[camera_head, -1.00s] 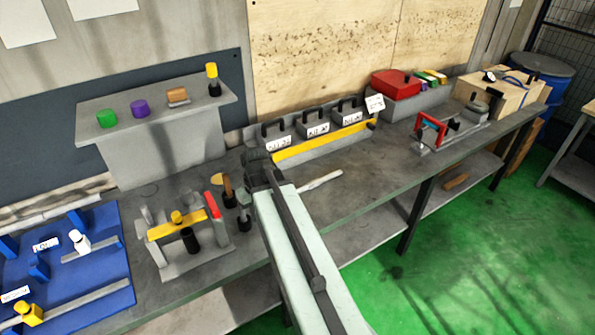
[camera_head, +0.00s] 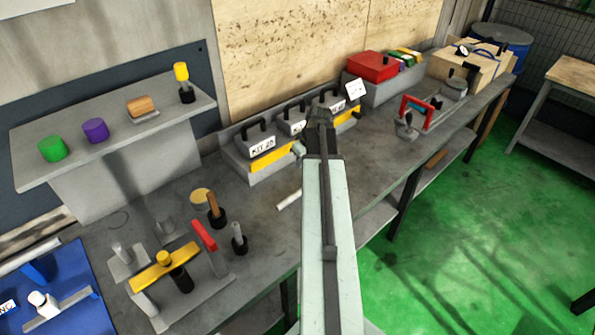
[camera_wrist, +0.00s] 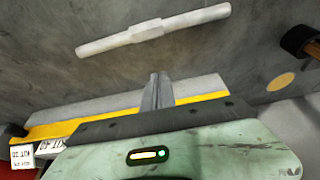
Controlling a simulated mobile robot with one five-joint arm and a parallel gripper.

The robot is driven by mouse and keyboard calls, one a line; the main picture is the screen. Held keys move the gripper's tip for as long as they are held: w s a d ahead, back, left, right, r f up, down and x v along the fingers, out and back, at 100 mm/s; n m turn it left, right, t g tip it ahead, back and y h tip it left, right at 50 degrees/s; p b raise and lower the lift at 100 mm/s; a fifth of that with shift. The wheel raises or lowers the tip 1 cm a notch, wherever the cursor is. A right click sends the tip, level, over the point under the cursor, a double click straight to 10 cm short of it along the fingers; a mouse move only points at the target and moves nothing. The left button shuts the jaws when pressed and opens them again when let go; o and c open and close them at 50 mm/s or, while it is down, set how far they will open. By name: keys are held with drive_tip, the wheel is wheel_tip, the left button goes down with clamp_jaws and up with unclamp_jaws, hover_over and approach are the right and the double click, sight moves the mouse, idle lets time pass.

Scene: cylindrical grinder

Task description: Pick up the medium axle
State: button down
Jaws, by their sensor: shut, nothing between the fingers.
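A pale grey stepped rod, thicker in its middle, lies on the bench top; I take it as the medium axle (camera_wrist: 154,31). In the head view my gripper (camera_head: 320,118) is seen at the arm's far end, in front of the kit boxes.
Grey kit boxes (camera_head: 258,141) with black handles stand in a yellow-fronted rack (camera_head: 268,163) behind the rod. A yellow-topped fixture (camera_head: 165,267) and upright tools (camera_head: 214,207) stand to the left. A red box (camera_head: 373,67) is at the back right. Bench around the rod is clear.

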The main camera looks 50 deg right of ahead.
sight(293, 181)
drive_tip(key=b+x, duration=0.9)
drive_tip(key=x, duration=0.1)
drive_tip(key=shift+f+b, duration=0.35)
drive_tip(key=shift+f, duration=0.1)
drive_tip(key=s, duration=0.1)
drive_tip(key=s+r+p, duration=0.1)
drive_tip(key=s, duration=0.1)
drive_tip(key=shift+s+a+r, duration=0.2)
drive_tip(key=shift+s+a, duration=0.05)
drive_tip(key=shift+a, duration=0.05)
drive_tip(key=shift+s, duration=0.35)
drive_tip(key=shift+s, duration=0.1)
